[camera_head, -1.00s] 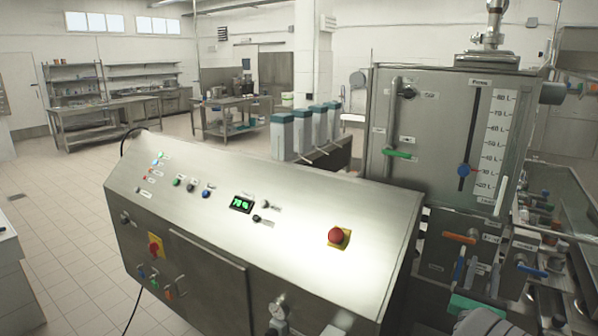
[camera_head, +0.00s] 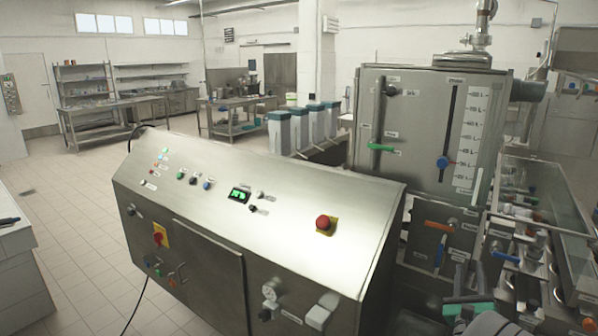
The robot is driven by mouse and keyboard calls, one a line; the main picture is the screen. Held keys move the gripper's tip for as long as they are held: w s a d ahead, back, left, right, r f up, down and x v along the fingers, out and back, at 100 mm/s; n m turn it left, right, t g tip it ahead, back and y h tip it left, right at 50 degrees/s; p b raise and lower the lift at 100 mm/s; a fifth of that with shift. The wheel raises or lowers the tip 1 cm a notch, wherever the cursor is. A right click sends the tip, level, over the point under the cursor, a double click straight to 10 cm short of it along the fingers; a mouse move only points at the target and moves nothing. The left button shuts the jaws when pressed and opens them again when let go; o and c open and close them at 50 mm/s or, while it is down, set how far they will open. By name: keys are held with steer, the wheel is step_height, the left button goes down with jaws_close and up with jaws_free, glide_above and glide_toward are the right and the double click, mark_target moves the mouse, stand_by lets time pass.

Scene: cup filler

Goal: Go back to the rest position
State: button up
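At the bottom right, dark upright finger-like shapes (camera_head: 471,280) stand by a green bar, above a rounded grey part. They look like the end of my arm and my gripper, but they blend with the machine's valves behind them. I cannot tell whether the fingers are open or shut, or whether they touch the green bar (camera_head: 468,302). No object is clearly seen held.
A steel control console (camera_head: 270,215) with a red emergency button (camera_head: 323,222) fills the middle. The filling tank (camera_head: 425,130) stands behind it at right. An orange-handled valve (camera_head: 439,226) sits below the tank. Open tiled floor (camera_head: 75,230) lies at left.

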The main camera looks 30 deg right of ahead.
steer(key=w+a+f+n+y, duration=0.3)
steer(key=a+f+n+y, duration=0.25)
steer(key=f+n, duration=0.35)
steer(key=w+a+f+n+y, duration=0.2)
steer(key=a+f+n+y, duration=0.4)
steer(key=f, duration=0.5)
steer(key=s+a+f+n+g+y+b, duration=0.1)
steer(key=s+a+f+n+g+y, duration=0.4)
steer(key=a, duration=0.4)
steer(key=s+a+f+n+g+y, duration=0.4)
steer(key=s+a+n, duration=0.25)
steer(key=a, duration=0.25)
steer(key=s+a+r+n+g+b, duration=0.2)
steer(key=a+r+n+g, duration=0.1)
steer(key=a+r, duration=0.15)
steer(key=w+a+r+n+t+h+b, duration=0.1)
steer(key=w+a+r+n+h+b, duration=0.15)
steer(key=w+a, duration=0.3)
steer(key=w+a+r+n+h+b, duration=0.1)
steer(key=w+a+r+n, duration=0.3)
steer(key=w, duration=0.2)
steer(key=w+a+r+n+t+b, duration=0.1)
steer(key=a+n, duration=0.4)
steer(key=a, duration=0.6)
steer(key=w+r+t, duration=0.1)
steer(key=w, duration=0.1)
steer(key=shift+w+a+y, duration=0.25)
steer(key=shift+w+y, duration=0.05)
steer(key=shift+w, duration=0.05)
